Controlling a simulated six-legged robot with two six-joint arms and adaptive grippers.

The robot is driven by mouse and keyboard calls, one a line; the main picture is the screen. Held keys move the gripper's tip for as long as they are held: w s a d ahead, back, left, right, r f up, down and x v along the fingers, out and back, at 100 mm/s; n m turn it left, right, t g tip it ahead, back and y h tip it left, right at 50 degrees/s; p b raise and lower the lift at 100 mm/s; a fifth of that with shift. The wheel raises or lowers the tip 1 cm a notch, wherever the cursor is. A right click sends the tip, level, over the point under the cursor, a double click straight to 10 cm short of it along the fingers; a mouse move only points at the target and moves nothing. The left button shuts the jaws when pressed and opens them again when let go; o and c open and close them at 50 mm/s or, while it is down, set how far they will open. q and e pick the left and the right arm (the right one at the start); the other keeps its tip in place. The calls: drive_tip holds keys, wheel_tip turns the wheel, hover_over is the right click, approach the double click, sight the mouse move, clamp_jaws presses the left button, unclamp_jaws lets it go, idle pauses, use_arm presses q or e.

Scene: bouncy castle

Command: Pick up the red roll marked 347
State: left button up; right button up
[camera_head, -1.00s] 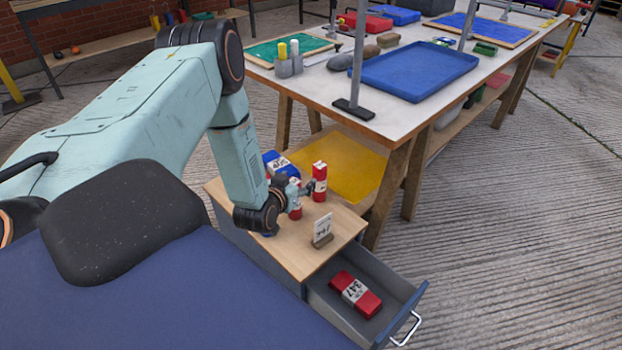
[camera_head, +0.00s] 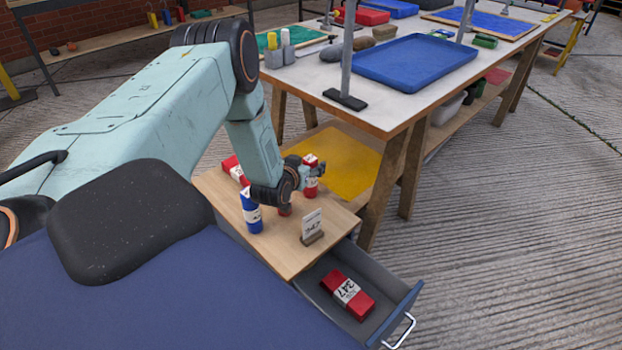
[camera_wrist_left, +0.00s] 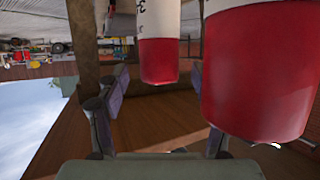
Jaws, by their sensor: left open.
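The red roll marked 347 (camera_head: 359,307) lies on its side in the open drawer (camera_head: 383,327), its white label facing up. My left gripper (camera_head: 320,169) is above the wooden cabinet top (camera_head: 270,258), beside an upright red roll (camera_head: 311,187), well apart from the drawer. In the left wrist view its fingers (camera_wrist_left: 154,110) are spread. One red-and-white roll (camera_wrist_left: 158,62) shows beyond the gap between them, and a nearer one (camera_wrist_left: 258,75) is at the right. I cannot tell whether they touch. My right gripper is not in view.
An upright blue roll (camera_head: 251,213), a lying red roll (camera_head: 232,168) and a small numbered sign (camera_head: 312,225) are on the cabinet top. A trestle table (camera_head: 330,101) with a blue tray (camera_head: 415,62) stands behind. The concrete floor at the right is clear.

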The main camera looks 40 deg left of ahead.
use_arm(q)
clamp_jaws()
idle(0.6)
